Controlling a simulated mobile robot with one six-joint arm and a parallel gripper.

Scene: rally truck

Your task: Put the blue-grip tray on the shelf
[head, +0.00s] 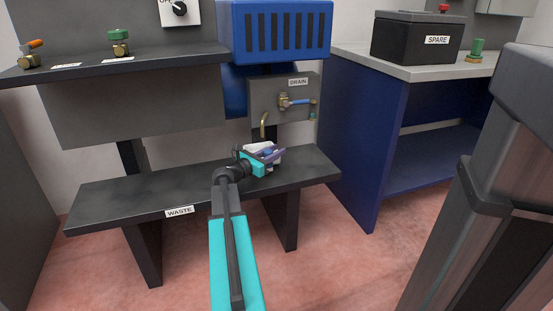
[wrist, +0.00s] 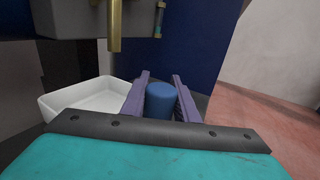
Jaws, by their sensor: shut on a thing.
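The white tray (wrist: 85,97) lies under the brass drain spout (wrist: 114,28) in the wrist view. Its blue grip (wrist: 160,98) stands between the two purple fingers of my gripper (wrist: 161,92), which is shut on it. In the head view, my gripper (head: 270,157) is over the right part of the low dark bench marked WASTE (head: 120,194). There the tray (head: 258,147) is mostly hidden behind my gripper. I cannot tell whether it touches the bench. An upper dark shelf (head: 155,62) is at the left.
A drain panel with a valve (head: 285,101) and a blue slotted unit (head: 276,32) are above. A blue workbench (head: 420,60) at the right carries a black SPARE box (head: 417,40) and a green-capped fitting (head: 477,50). Pink floor is clear in front.

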